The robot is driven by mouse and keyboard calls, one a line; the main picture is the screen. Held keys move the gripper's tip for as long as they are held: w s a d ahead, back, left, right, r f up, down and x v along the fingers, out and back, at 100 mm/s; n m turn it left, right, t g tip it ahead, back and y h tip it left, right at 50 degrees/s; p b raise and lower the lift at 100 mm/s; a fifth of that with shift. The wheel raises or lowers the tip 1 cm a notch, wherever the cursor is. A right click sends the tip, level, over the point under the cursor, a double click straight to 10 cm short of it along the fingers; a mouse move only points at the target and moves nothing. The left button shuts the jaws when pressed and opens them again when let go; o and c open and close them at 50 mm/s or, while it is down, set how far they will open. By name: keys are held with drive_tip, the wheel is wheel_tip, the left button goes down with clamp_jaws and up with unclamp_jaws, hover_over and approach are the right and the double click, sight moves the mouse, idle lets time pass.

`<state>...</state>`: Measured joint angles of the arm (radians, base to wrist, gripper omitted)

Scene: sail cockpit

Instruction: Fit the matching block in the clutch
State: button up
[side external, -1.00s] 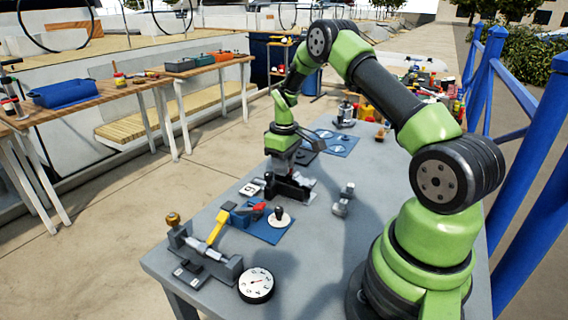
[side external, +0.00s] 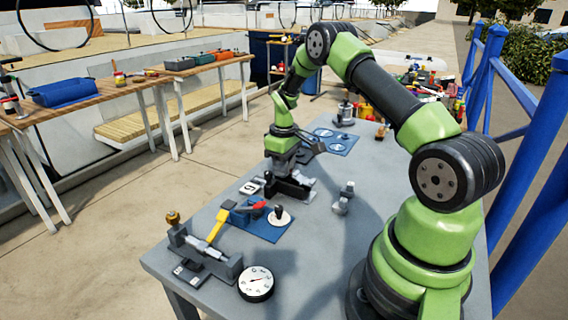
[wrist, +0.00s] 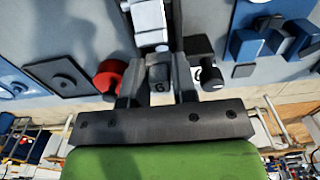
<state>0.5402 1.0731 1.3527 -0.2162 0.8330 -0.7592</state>
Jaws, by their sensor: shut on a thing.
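In the wrist view, my gripper (wrist: 158,88) is shut on a small dark grey block (wrist: 159,77) with a light mark on its face. In the side view, my gripper (side external: 290,187) is low over the middle of the table, and the block is hidden. A light grey metal piece (wrist: 150,22) lies just beyond the fingertips in the wrist view.
A white dial (side external: 256,283) and a grey fixture (side external: 205,255) stand at the table's front. A small grey piece (side external: 343,198) stands right of my gripper. A blue mat with round shapes (side external: 335,142) lies behind. In the wrist view, a red knob (wrist: 108,78) is close to the left finger.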

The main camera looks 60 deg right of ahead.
drive_tip(key=shift+f, duration=0.45)
idle(0.3)
drive_tip(key=shift+r, duration=0.45)
drive_tip(key=shift+f, duration=0.6)
idle(0.7)
drive_tip(key=shift+r, duration=0.15)
drive_tip(key=shift+r, duration=0.45)
drive_tip(key=shift+f, duration=0.55)
idle(0.8)
drive_tip(key=o, duration=1)
